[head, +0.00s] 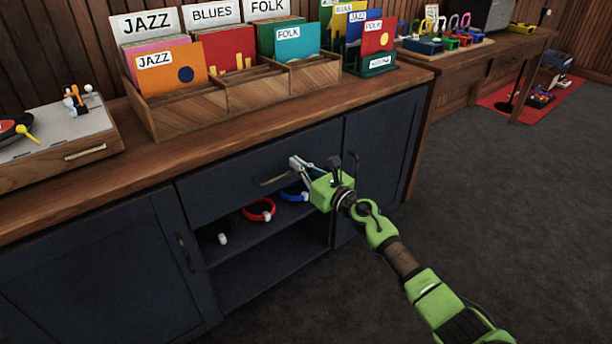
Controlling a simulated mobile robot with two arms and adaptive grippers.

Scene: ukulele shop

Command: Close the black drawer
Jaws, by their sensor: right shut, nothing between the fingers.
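The black drawer (222,187) is in the upper middle of the dark cabinet, just under the wooden counter. Its front looks about flush with the cabinet; I cannot tell whether a small gap is left. Its bar handle (270,181) sticks out from the front. My right gripper (295,164) is shut and empty, with its fingertips at the drawer front, right of the handle. I cannot tell whether they touch it. The green gripper body hides the drawer's lower right part. My left gripper is out of view.
Below the drawer, an open shelf holds a red band (260,210) and a blue band (294,194). Cabinet doors (100,262) flank it. The counter (200,135) carries a wooden record crate (190,110) and a turntable (62,150). The carpet (510,190) at right is clear.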

